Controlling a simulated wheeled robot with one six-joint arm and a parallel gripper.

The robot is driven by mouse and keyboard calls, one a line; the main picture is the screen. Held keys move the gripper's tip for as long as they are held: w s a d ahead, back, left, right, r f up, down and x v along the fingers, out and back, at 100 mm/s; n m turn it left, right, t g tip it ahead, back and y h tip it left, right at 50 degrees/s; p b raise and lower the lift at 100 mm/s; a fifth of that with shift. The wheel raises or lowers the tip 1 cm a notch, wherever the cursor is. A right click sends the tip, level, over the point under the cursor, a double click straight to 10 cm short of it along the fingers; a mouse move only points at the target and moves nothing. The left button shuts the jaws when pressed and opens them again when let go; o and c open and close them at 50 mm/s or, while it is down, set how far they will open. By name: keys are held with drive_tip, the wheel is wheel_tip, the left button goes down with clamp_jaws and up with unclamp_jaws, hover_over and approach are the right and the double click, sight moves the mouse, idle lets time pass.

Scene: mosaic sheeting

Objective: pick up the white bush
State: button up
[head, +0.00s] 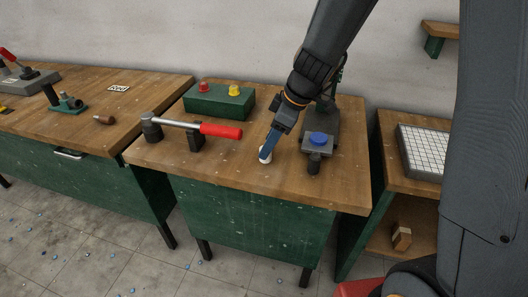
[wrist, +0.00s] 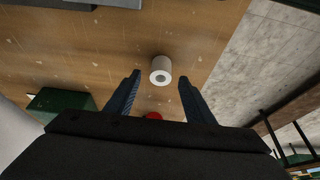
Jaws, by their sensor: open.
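The white bush is a short white cylinder (head: 265,157) standing on the wooden top of the middle green bench. In the wrist view the bush (wrist: 161,64) shows its ring-shaped end with a grey centre, just ahead of the fingertips and between their lines. My gripper (head: 266,150) reaches down from the upper right, its blue fingers at the bush and partly hiding it in the head view. I cannot tell whether a finger touches the bush.
A blue-topped grey fixture (head: 318,141) stands close right of the bush. Behind is a green box (head: 218,103) with red and yellow buttons. A white gridded tray (head: 424,150) is on the right bench. Bare wood lies in front of the bush.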

drive_tip(key=shift+p+x, duration=0.3)
drive_tip(key=shift+x, duration=1.3)
drive_tip(key=shift+c, duration=0.3)
drive_tip(key=c, duration=1.1)
drive_tip(key=shift+r, duration=0.1)
